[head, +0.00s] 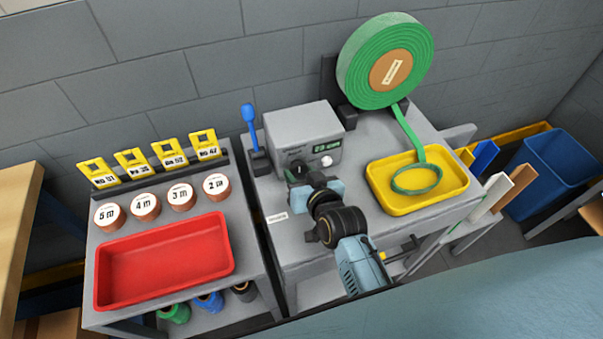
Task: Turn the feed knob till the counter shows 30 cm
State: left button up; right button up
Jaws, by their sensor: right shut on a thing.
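The feed machine (303,125) is a grey box on the middle table. Its small green counter (326,146) seems to read 23 cm, though the digits are small. The dark feed knob (297,168) is low on the left of its front. My right gripper (303,181) is shut on the knob and partly hides it. Green tape (409,131) runs from the large green roll (354,55) down into the yellow tray (437,202), where a loop of it lies. My left gripper is not in view.
A white button (327,161) is right of the knob. A blue-handled lever (249,115) stands left of the machine. A red tray (165,262), several labelled round spools and yellow tags are on the left table. A blue bin (548,170) stands at the right.

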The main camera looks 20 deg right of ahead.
jog(key=shift+d+m+y+p, duration=0.1)
jog(key=shift+m+y+p, duration=0.6)
jog(key=shift+m, duration=0.2)
jog(key=shift+f+m+y, duration=0.1)
jog(key=shift+m+y, duration=0.2)
jog(key=shift+m, duration=0.4)
jog(key=shift+f+m+t+y+b, duration=0.1)
jog(key=shift+m+t+y+b, duration=0.25)
jog(key=shift+m+y, duration=0.2)
jog(key=shift+f+m+t+y+b, duration=0.2)
jog(key=shift+m+y+b, duration=0.25)
jog(key=shift+m+b, duration=0.6)
jog(key=m+t+y+b, duration=0.1)
jog(key=m+b, duration=0.1)
jog(key=b, duration=0.1)
jog(key=shift+m, duration=0.4)
jog(key=shift+b, duration=0.45)
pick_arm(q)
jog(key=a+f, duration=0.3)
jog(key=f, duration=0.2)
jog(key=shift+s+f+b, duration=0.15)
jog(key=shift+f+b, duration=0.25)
pick_arm(e)
jog(key=shift+r+m, duration=0.2)
jog(key=shift+m, duration=0.4)
